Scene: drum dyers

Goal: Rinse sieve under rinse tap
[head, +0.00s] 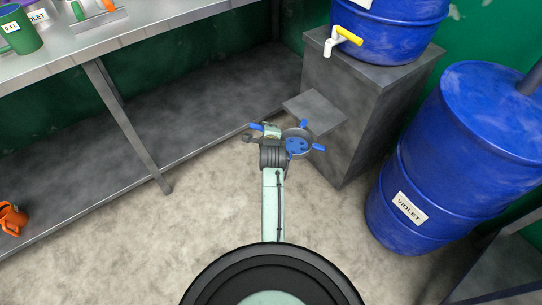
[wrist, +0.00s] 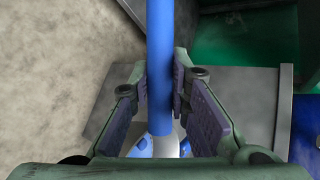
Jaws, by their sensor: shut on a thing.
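My gripper (head: 273,131) is shut on the blue handle (wrist: 160,60) of the sieve, which runs between the two purple finger pads in the wrist view. The sieve (head: 298,141) shows in the head view as a round grey and blue piece just right of my gripper. In the wrist view its head is mostly hidden by my gripper. The rinse tap (head: 335,42) is white with a yellow lever (head: 349,36), on the front of a blue barrel (head: 385,35). In the head view the sieve is below and left of the tap, apart from it.
The barrel stands on a grey plinth (head: 345,145) with a flat ledge (head: 316,112) close to the sieve. A blue drum labelled violet (head: 440,170) stands at right. A metal bench (head: 140,30) holds cups at upper left. An orange mug (head: 12,220) is at far left. Floor is clear around my arm.

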